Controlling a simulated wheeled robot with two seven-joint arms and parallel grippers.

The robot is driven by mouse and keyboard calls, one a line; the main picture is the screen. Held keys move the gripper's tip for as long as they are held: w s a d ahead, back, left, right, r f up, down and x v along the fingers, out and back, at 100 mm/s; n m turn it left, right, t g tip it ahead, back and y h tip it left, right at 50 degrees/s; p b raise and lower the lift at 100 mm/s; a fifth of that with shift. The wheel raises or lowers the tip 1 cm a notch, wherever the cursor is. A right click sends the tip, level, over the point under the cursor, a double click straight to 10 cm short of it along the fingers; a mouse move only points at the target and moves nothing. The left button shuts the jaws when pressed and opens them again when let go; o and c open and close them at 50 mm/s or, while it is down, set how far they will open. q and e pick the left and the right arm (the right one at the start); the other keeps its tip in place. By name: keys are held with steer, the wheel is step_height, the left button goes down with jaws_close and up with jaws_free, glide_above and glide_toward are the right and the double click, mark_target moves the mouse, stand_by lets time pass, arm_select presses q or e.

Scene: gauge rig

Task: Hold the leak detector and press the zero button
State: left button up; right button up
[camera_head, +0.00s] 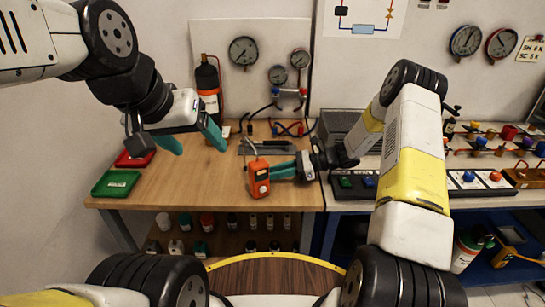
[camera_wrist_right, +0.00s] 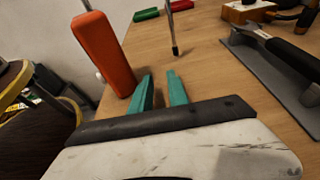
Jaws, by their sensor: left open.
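The orange leak detector (camera_head: 257,178) stands upright near the front edge of the wooden bench, its dark display facing me. A zero button cannot be made out at this size. My right gripper (camera_head: 276,170) is low over the bench at the detector's right side. In the right wrist view its teal fingers (camera_wrist_right: 160,77) are a little apart with bare wood between them, and the detector (camera_wrist_right: 104,50) stands just left of the left finger. Whether they touch is unclear. My left gripper (camera_head: 200,150) is open and empty, above the bench's left part.
Green tray (camera_head: 116,183) and red tray (camera_head: 134,158) lie at the bench's left. A grey mat with a dark tool (camera_head: 265,147) lies behind the detector. A black-and-red cylinder (camera_head: 208,88) stands at the back. The bench's front left is clear.

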jaws_close()
steer(key=o, duration=1.3)
jaws_free()
